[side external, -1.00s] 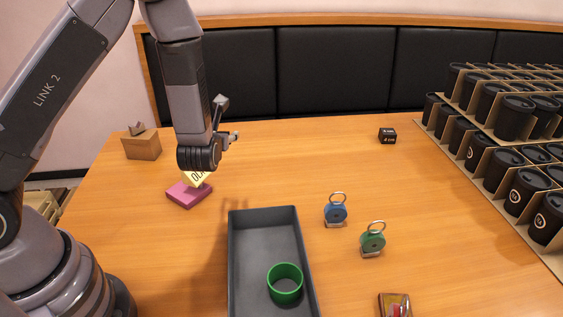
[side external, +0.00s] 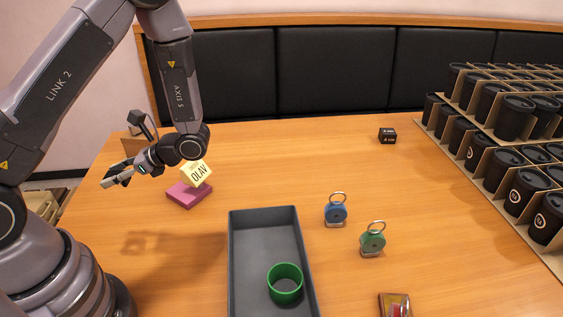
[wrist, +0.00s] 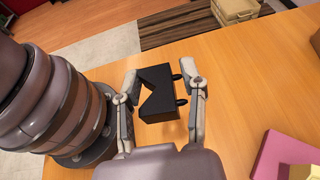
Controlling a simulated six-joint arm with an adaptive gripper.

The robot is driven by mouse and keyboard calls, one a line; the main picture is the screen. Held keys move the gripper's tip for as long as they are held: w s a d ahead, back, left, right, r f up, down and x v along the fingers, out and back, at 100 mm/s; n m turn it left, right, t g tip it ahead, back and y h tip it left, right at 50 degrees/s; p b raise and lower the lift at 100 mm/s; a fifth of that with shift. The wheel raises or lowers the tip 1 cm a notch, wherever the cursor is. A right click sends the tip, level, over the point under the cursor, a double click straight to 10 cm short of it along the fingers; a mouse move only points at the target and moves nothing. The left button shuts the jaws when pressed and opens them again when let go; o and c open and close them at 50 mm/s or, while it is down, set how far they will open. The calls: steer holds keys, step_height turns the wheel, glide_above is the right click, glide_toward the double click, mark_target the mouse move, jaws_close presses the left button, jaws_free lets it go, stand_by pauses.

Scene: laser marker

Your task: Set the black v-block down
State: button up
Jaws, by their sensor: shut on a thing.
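The black v-block (wrist: 163,100) sits between the two fingers of my gripper (wrist: 158,84) in the wrist view, its notch facing left. My gripper is shut on it. In the side external view my gripper (side external: 118,176) is at the left, pointing left and tilted a little down, above the table. There the block is hard to make out among the fingers. A shadow lies on the bare table below the gripper, so block and table look apart.
A pink block (side external: 181,195) with a yellow name cube (side external: 196,173) stands beside my wrist. The table's left front is clear.

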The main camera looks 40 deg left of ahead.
steer(key=s+d+f+n+g+h, duration=0.2)
steer(key=s+d+n+g+h, duration=0.25)
steer(key=d+n+h, duration=0.6)
steer(key=w+d+f+n+t+h, duration=0.1)
steer(key=w+d+n+t+h, duration=0.2)
steer(key=w+n+h, duration=0.1)
steer(key=w+d+f+n+t+h, duration=0.1)
steer(key=w+d+n+t+h, duration=0.2)
steer(key=w+d+n+h, duration=0.1)
steer(key=w+d+f+n+t+h, duration=0.1)
steer(key=w+d+n+t+h, duration=0.2)
steer(key=w+n, duration=0.3)
steer(key=shift+w+d+t+h, duration=0.3)
steer(key=shift+d+h, duration=0.25)
steer(key=shift+h, duration=0.3)
steer(key=w+a+f+n+t, duration=0.1)
steer(key=w+n+t, duration=0.45)
steer(key=w, duration=0.45)
glide_above(297, 202)
steer(key=s+d, duration=0.1)
steer(key=s, duration=0.2)
steer(key=shift+t, duration=0.4)
step_height(297, 202, down, 9)
steer(key=shift+w+r, duration=0.1)
steer(key=shift+w+d+f, duration=0.2)
steer(key=shift+w+f, duration=0.2)
steer(key=shift+f, duration=1.55)
